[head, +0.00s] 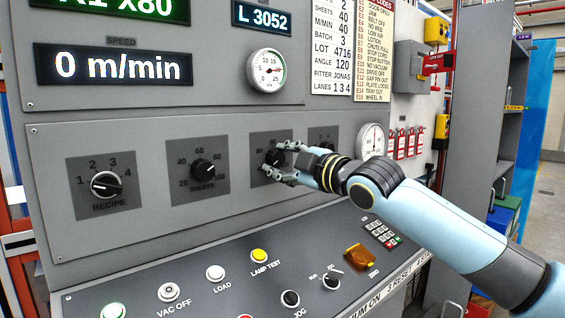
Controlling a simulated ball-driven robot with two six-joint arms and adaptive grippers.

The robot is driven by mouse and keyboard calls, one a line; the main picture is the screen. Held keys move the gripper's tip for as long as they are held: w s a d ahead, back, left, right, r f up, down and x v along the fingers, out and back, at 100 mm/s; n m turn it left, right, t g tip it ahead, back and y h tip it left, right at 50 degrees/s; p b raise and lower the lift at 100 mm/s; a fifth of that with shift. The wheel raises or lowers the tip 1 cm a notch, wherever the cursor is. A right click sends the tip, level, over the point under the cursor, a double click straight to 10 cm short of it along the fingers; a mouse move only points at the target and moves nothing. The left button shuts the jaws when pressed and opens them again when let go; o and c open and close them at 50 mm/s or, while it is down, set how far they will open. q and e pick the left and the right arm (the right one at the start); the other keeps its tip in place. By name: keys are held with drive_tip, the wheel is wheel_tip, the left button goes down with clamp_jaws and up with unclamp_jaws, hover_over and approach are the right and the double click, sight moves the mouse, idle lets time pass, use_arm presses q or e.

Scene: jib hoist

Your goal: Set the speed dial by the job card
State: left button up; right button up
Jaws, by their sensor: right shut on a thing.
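The speed dial's dark panel (257,141) is third in the row of dials on the grey console. My right gripper (276,163) is shut on its black knob (272,157), and the fingers and wrist hide much of the scale and label. I cannot read where its pointer stands. The job card (332,48) is at the top and reads M/MIN 40, among other lines. The speed display (118,66) reads 0 m/min. My left gripper is out of view.
The recipe dial (105,184) and sheets dial (203,168) sit to the left. A fourth dial (327,137) is partly behind my gripper. A round gauge (371,140) stands close by my wrist. Below is a sloped panel with buttons, a key switch (331,279) and an orange cover (359,257).

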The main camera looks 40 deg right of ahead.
drive_tip(key=shift+f, duration=0.1)
drive_tip(key=o, duration=1.1)
drive_tip(key=shift+o, duration=0.2)
drive_tip(key=s, duration=0.7)
drive_tip(key=shift+s+d, duration=0.25)
drive_tip(key=shift+d, duration=0.05)
